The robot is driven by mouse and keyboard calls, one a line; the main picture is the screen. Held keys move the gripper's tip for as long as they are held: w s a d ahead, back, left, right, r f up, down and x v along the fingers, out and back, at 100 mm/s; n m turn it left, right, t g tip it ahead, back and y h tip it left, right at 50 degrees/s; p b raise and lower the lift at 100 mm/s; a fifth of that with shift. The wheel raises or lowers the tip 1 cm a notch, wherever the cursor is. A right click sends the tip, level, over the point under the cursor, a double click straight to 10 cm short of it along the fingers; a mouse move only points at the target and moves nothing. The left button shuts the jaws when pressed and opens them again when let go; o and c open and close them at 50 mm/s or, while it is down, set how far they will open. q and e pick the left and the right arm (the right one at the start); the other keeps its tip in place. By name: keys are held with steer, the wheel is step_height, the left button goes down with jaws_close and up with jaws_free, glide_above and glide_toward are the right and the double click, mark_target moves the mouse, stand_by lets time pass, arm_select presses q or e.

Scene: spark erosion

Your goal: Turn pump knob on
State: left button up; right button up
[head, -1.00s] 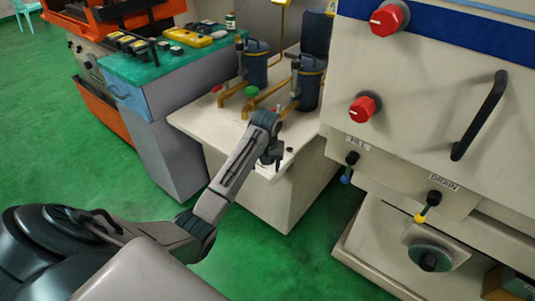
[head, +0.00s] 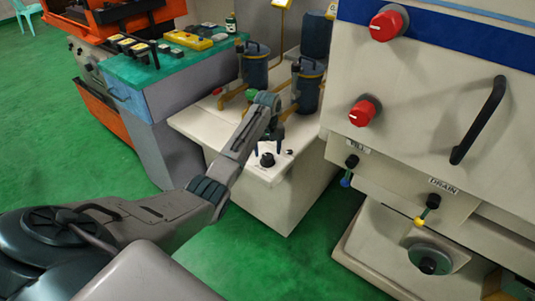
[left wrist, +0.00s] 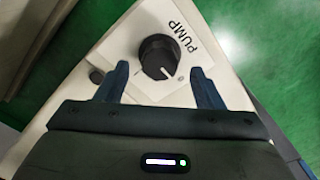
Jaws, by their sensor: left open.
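The black pump knob (head: 267,160) stands on the top of the cream pump cabinet (head: 270,178), near its front corner. In the left wrist view the knob (left wrist: 158,57) sits on a white plate with the label PUMP (left wrist: 185,39) beside it. Its white pointer line faces the lower right, towards a small mark on the plate. My left gripper (left wrist: 161,82) is open, with one dark finger at each side below the knob in that view, and nothing between them. It also shows in the head view (head: 267,149), just behind the knob. My right gripper is not in view.
Two dark canisters (head: 308,88) with brass pipes stand behind on the cabinet. At the right is a large machine panel (head: 420,90) with red knobs (head: 364,112) and a black handle (head: 480,120). A green-topped bench (head: 150,68) stands at the left. Green floor lies between.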

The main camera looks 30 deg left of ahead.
mark_target(267, 159)
arm_select(q)
steer(key=shift+f, duration=1.45)
